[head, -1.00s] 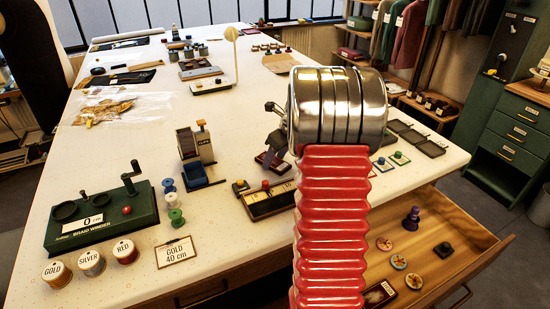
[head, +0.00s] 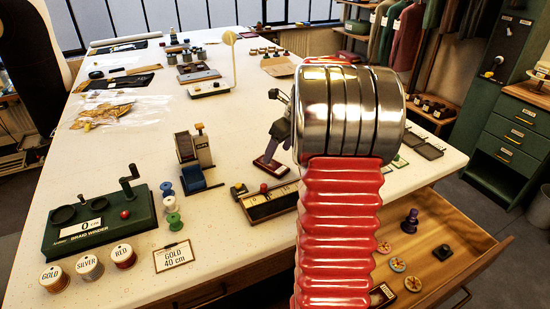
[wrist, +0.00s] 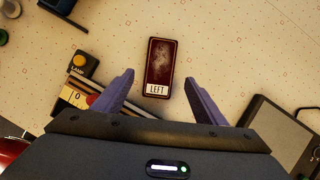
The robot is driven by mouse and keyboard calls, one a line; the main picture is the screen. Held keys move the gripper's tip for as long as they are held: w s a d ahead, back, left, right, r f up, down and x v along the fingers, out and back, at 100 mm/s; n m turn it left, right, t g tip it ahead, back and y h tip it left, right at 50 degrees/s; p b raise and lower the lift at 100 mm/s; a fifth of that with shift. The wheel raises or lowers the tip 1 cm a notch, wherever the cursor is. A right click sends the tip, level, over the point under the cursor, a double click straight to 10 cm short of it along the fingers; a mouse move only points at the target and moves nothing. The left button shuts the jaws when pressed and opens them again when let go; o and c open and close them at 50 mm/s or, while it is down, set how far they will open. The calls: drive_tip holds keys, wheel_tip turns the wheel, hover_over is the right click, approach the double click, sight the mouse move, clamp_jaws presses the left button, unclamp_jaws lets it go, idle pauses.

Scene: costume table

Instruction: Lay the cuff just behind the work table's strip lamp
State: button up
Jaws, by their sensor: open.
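My gripper (wrist: 159,79) is open and empty in the wrist view, its two purple fingers wide apart. Between and beyond them lies a dark red plaque (wrist: 158,52) marked LEFT, flat on the table. In the head view my gripper (head: 253,157) points down close to this plaque (head: 270,168), partly hidden by my arm. I cannot clearly identify the cuff; a gold lace piece (head: 104,110) lies on a clear sheet at the left. A black block with a yellow button (wrist: 82,66), labelled LAMP, stands left of the plaque. The strip lamp itself is not clearly recognisable.
A long box with a red knob (head: 270,204) stands near the table's front edge. A green braid winder (head: 100,222) and thread spools are at the left. An open wooden drawer (head: 455,240) juts out at the right. Bare table lies behind the braid winder.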

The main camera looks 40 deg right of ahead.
drive_tip(key=v, duration=0.6)
drive_tip(key=shift+f, duration=0.1)
idle(0.5)
drive_tip(key=s+a+r+n, duration=0.3)
drive_tip(key=a+n, duration=0.6)
drive_tip(key=a, duration=0.3)
drive_tip(key=s+a+r+n, duration=0.25)
drive_tip(key=a+n, duration=0.55)
drive_tip(key=a, duration=0.4)
drive_tip(key=s+a+f+n+t, duration=0.1)
drive_tip(key=s+a+f+n, duration=0.3)
drive_tip(key=s+a+n, duration=0.9)
drive_tip(key=a+n, duration=0.1)
drive_tip(key=n, duration=0.3)
drive_tip(key=shift+s+n, duration=0.35)
drive_tip(key=shift+n, duration=0.05)
